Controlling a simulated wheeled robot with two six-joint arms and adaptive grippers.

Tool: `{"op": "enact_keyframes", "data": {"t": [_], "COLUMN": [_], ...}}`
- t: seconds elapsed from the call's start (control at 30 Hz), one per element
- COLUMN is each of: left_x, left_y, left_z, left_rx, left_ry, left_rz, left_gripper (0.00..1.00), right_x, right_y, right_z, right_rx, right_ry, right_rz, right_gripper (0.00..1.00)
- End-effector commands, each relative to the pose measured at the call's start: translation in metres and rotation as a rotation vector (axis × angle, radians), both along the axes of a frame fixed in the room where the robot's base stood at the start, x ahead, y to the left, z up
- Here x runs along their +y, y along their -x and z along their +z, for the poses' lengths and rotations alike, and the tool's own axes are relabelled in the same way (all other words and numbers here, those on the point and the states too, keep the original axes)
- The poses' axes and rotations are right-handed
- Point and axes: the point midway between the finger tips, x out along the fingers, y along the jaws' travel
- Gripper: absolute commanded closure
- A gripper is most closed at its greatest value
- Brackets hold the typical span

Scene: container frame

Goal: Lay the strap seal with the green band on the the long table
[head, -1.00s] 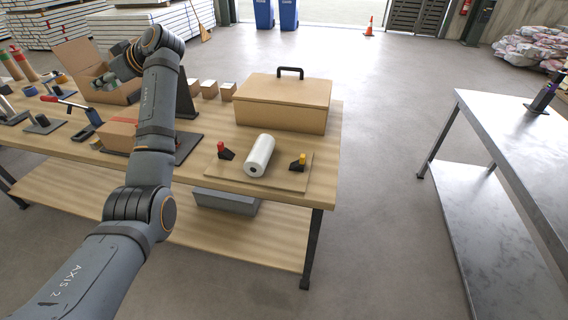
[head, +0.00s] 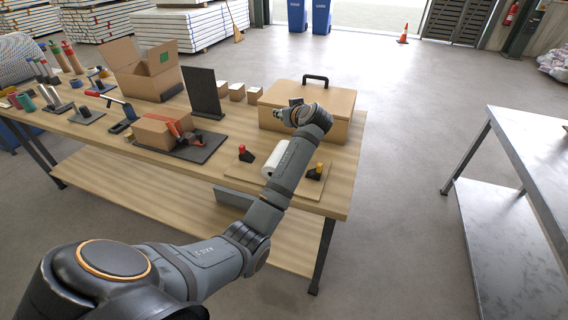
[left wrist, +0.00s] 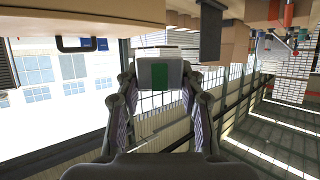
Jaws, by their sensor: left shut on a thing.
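The strap seal (left wrist: 146,76), a pale grey block with a green band, sits between the fingertips of my left gripper (left wrist: 160,88) in the left wrist view. The gripper is shut on it. In the head view my left gripper (head: 286,113) is above the right part of the long wooden table (head: 342,190), in front of the lidded box. The seal is too small to make out clearly there. My right gripper is not in view.
The wooden table holds a lidded box (head: 335,105) with a black handle, a white roll (head: 273,162) on a board, a strapped carton (head: 160,130), an open carton (head: 150,75) and several tools. A metal table (head: 535,150) stands at the right, its visible top mostly clear.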

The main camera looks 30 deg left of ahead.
Motion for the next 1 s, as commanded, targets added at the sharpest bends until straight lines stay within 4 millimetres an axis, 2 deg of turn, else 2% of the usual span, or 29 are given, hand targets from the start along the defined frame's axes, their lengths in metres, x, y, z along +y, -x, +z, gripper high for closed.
{"op": "enact_keyframes", "data": {"t": [0.03,0.1,0.23,0.4,0.53,0.67,0.8,0.87,1.0], "left_x": [-0.004,-0.015,-0.045,-0.09,-0.116,-0.127,-0.128,-0.126,-0.117], "left_y": [0.014,0.035,0.083,0.146,0.178,0.192,0.192,0.185,0.15], "left_z": [-0.017,-0.042,-0.072,-0.079,-0.073,-0.07,-0.07,-0.072,-0.085], "left_rx": [0.008,0.007,0.007,0.003,0.0,-0.002,-0.002,-0.002,-0.003], "left_ry": [-0.003,-0.003,0.0,0.003,0.003,0.003,0.001,0.001,0.001], "left_rz": [-0.062,-0.164,-0.357,-0.572,-0.673,-0.716,-0.722,-0.721,-0.718], "left_gripper": [0.93,0.93,0.93,0.93,0.93,0.93,0.93,0.93,0.93], "right_x": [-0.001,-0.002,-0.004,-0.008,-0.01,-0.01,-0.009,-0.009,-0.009], "right_y": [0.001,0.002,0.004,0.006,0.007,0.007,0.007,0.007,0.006], "right_z": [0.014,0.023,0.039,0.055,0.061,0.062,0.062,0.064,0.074], "right_rx": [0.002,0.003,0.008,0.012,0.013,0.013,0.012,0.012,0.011], "right_ry": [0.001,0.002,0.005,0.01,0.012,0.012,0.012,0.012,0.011], "right_rz": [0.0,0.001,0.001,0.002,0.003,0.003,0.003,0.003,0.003], "right_gripper": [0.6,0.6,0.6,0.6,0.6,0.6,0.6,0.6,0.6]}}
